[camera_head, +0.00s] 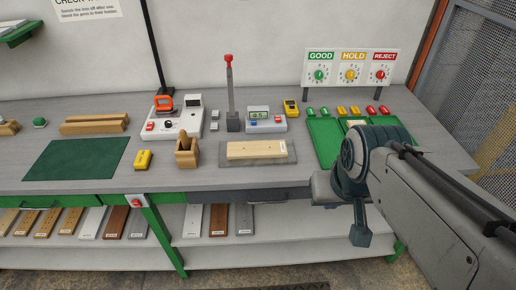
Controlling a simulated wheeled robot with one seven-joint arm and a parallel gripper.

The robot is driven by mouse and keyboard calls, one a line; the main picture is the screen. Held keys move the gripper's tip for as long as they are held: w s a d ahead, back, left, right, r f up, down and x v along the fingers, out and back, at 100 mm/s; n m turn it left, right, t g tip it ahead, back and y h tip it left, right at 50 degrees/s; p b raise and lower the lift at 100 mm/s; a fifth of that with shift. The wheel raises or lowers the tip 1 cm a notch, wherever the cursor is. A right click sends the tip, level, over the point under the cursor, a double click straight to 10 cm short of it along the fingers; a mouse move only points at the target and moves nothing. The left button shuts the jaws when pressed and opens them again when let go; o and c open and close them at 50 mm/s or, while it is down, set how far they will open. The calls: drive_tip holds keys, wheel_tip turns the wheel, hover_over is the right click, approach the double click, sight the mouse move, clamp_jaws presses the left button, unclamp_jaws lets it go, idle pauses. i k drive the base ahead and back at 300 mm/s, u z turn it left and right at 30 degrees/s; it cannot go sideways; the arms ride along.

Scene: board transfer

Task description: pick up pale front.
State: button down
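A pale wooden board (257,149) with dark spots and a small label lies flat on a grey plate (289,158) on the bench, near the middle of the view. I cannot tell for certain whether it is the pale front. Several labelled boards lean or lie on the shelf below; one at the far left (9,219) is also light wood, and another (92,222) is whitish. My gripper (360,236) hangs at the bench's front edge, right of and nearer than the board, apart from it. Its fingers are not clear, and the arm hides part of the green trays.
Green trays (323,143) stand right of the plate under a GOOD, HOLD, REJECT sign (350,68). A wooden block holder (187,153), a yellow device (143,159), an upright lever press (231,95) and a gauge box (265,120) stand around the plate. A green mat (77,158) lies clear at left.

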sight(272, 149)
drive_tip(key=k, duration=0.6)
drive_tip(key=z, duration=0.3)
drive_tip(key=i, duration=1.1)
drive_tip(key=u, duration=0.7)
drive_tip(key=i, duration=0.3)
drive_tip(key=u, duration=0.3)
